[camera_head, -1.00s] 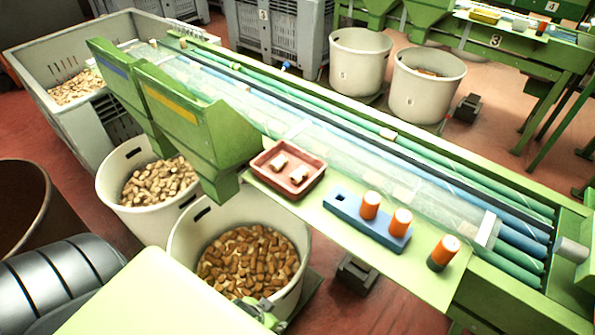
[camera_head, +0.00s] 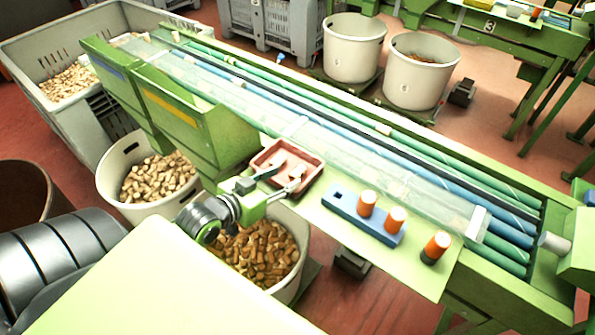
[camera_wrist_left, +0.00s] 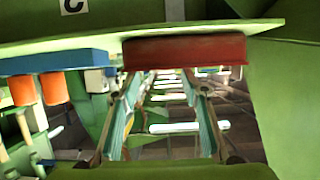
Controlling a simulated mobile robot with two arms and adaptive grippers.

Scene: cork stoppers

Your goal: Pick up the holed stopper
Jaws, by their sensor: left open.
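A shallow red tray (camera_head: 314,166) sits on the green ledge; its red side also shows in the left wrist view (camera_wrist_left: 185,50). One pale stopper (camera_head: 297,170) shows in the tray, partly behind a finger. A second stopper is not clearly visible, and I cannot make out a hole in either. My left gripper (camera_head: 283,178) is at the tray's near side, its fingers apart and reaching over the rim. In the left wrist view the open fingers (camera_wrist_left: 165,85) point toward the tray with nothing between them. My right gripper is not in view.
A blue block (camera_head: 345,208) holds two orange cylinders right of the tray. The conveyor's clear cover (camera_head: 350,160) runs behind. A bin of corks (camera_head: 262,255) stands below my arm. A green hopper (camera_head: 185,120) rises at left.

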